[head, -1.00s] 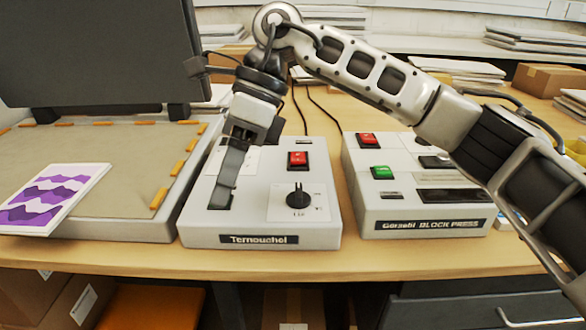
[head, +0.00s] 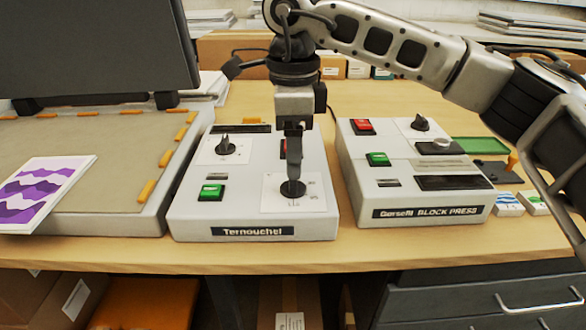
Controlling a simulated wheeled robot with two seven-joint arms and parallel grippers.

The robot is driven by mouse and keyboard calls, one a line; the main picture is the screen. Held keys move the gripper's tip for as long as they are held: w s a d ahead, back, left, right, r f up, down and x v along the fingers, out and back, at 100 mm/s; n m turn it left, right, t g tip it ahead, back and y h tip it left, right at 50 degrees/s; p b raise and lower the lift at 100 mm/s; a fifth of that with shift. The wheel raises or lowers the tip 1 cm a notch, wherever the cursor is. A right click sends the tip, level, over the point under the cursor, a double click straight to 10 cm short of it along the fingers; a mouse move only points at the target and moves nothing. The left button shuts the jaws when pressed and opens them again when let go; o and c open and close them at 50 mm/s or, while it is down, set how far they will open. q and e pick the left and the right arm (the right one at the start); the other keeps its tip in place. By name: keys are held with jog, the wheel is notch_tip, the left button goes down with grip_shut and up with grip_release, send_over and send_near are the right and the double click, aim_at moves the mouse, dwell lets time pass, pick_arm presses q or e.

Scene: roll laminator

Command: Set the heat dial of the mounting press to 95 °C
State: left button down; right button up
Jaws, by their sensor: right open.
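A grey control box (head: 250,230) labelled "Ternouchel" stands beside the open flat press. It carries a black dial (head: 225,147) at the back left and another black dial (head: 292,189) on a white scale plate at the front right. The scale markings are too small to read, so I cannot tell which dial is for heat. My right gripper (head: 293,176) points down at the front right dial, its fingers seen edge-on and overlapping the knob. It is open; I cannot tell whether it touches the knob. My left gripper is not in view.
The box also has a green switch (head: 211,192) and a red switch (head: 284,149) mostly hidden by my gripper. A second box (head: 440,213) marked "BLOCK PRESS" stands to the right. The press bed (head: 80,150) with a purple print (head: 42,195) is at left.

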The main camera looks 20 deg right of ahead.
aim_at(293, 184)
jog(key=shift+f, duration=2.2)
jog(key=shift+c, duration=0.3)
jog(key=c, duration=0.9)
